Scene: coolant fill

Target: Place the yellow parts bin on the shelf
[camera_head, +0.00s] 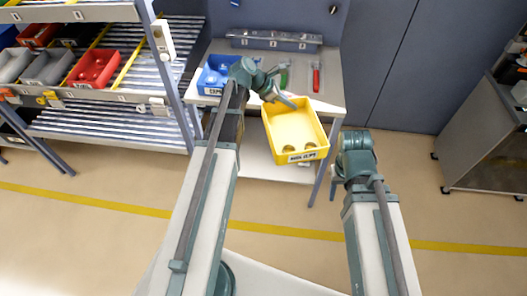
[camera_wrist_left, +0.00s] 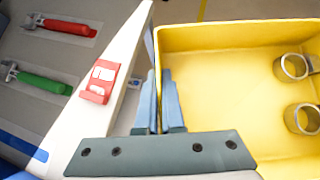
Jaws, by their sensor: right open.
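The yellow parts bin (camera_head: 293,130) hangs off the front of the workbench in the head view, with a label on its front wall. Round metal parts lie in it near that wall. My left gripper (camera_head: 284,101) is shut on the bin's rim at its back left. In the left wrist view, the fingers (camera_wrist_left: 159,100) sit on either side of the yellow wall (camera_wrist_left: 158,62). My right gripper (camera_head: 333,186) is open and empty, right of and below the bin. The shelf rack (camera_head: 120,93) stands at the left with sloped roller levels.
A blue bin (camera_head: 213,78) stands on the workbench (camera_head: 333,107), near green-handled (camera_head: 283,78) and red-handled (camera_head: 316,78) tools. The rack holds a red bin (camera_head: 95,67) and grey bins (camera_head: 48,67); its lower level is mostly bare. A grey cabinet (camera_head: 482,135) stands at the right.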

